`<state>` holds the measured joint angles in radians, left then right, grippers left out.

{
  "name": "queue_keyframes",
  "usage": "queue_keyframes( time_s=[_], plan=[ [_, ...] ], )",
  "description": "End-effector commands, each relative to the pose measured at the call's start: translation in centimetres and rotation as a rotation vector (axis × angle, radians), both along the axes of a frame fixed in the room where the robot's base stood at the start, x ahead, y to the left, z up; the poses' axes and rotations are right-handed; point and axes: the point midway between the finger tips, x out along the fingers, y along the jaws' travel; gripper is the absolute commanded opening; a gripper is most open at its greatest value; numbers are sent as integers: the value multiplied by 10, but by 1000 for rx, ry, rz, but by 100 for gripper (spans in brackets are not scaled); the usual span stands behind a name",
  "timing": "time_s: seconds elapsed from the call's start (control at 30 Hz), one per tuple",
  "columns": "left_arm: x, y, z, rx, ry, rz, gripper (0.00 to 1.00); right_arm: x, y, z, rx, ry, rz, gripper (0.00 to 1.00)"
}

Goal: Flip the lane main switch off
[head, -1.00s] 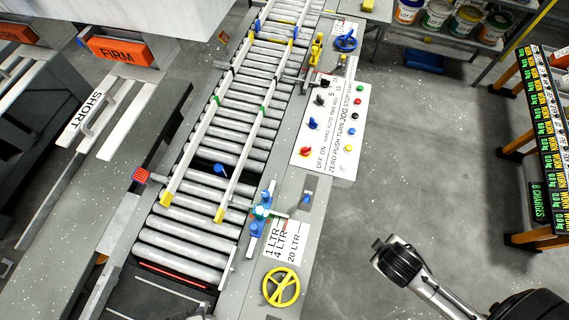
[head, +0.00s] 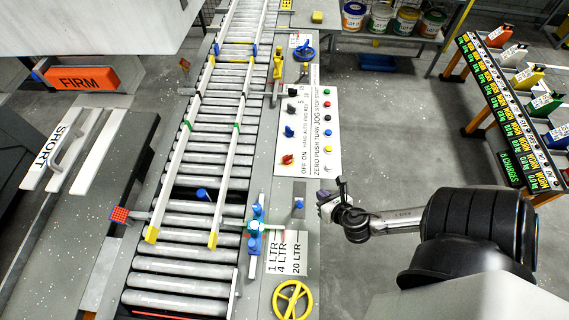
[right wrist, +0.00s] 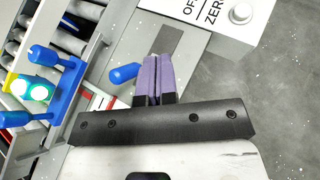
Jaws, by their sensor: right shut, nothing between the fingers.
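The white control panel (head: 310,135) stands right of the roller lane in the head view. My right gripper (head: 324,198) is just below the panel's near end, right of a small blue lever (head: 298,205). In the right wrist view its purple fingers (right wrist: 159,80) are together and empty, close beside the blue lever (right wrist: 125,73). The panel's near corner (right wrist: 205,25) shows there, but the red knob does not. My left gripper is out of view.
A blue valve-like fitting (head: 255,228) and a yellow handwheel (head: 291,300) stand on the near deck. Several other knobs and buttons crowd the panel. Open floor (head: 390,120) lies right of it, with a sign rack (head: 510,120) beyond.

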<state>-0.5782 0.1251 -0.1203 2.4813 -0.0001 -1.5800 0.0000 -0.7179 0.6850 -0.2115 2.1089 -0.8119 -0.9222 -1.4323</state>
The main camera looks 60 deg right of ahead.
Motion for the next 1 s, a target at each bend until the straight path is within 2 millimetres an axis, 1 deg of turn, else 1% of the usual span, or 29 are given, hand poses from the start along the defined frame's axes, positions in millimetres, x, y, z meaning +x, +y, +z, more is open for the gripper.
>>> queue_keyframes(
  time_s=[0.23, 0.67, 0.83, 1.0],
  plan=[
    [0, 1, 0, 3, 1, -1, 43, 0, 0, 0, -63, 35, 41, 0],
    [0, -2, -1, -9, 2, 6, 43, 3, -1, -2, -64, 36, 41, 0],
    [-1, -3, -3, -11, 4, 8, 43, 17, -9, -11, -66, 33, 42, 0],
    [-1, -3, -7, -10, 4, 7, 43, 43, -23, -28, -66, 32, 39, 0]
  ],
)
